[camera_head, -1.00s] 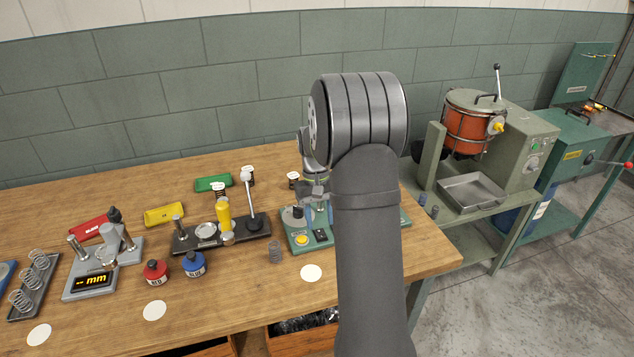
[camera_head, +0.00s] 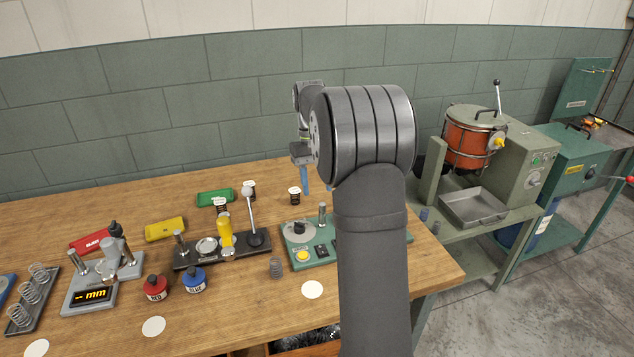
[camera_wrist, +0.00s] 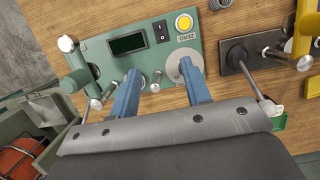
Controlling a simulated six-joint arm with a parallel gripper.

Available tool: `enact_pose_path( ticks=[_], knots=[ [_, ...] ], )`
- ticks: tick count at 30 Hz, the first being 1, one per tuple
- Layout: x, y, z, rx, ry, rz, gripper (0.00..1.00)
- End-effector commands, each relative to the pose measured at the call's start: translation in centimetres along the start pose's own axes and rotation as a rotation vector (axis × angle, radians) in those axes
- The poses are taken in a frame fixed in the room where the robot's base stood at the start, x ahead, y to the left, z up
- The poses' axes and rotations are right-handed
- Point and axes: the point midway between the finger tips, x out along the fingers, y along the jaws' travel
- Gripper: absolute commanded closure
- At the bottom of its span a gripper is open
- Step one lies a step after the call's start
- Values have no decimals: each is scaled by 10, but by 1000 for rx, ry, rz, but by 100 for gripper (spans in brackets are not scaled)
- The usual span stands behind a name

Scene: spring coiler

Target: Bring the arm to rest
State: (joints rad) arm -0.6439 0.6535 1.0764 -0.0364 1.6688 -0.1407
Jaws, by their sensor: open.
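My gripper (camera_head: 317,178) is raised above the back of the wooden bench, behind the large dark arm joint. Its two blue fingers are apart with nothing between them; they also show in the wrist view (camera_wrist: 160,95), spread over the green coiler base. The green spring coiler (camera_head: 303,236) stands on the bench below, with a yellow button, a switch and a small display. In the wrist view the coiler (camera_wrist: 140,45) shows its ZERO label. My forearm hides the coiler's right part in the head view. A coil spring (camera_head: 276,267) stands on the bench at the coiler's left front.
A lever press (camera_head: 225,250), red and blue bottles (camera_head: 193,280), a grey mm gauge (camera_head: 98,292) and a spring rack (camera_head: 32,303) fill the bench's left. Colored trays (camera_head: 165,229) lie behind. An orange drum machine (camera_head: 475,138) stands right. Space above the bench is open.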

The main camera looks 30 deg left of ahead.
Motion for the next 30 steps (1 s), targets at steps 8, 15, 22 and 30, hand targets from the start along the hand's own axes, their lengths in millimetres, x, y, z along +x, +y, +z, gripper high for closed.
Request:
enact_pose_path(
  ticks=[8, 15, 22, 30],
  knots=[
    [0, 0, 0, 0, 0, 0, 56],
    [18, 0, 0, 0, -2, 0, 56],
    [62, 0, 0, 0, -4, -1, 56],
    [116, 0, 1, 0, -4, -1, 56]
  ],
)
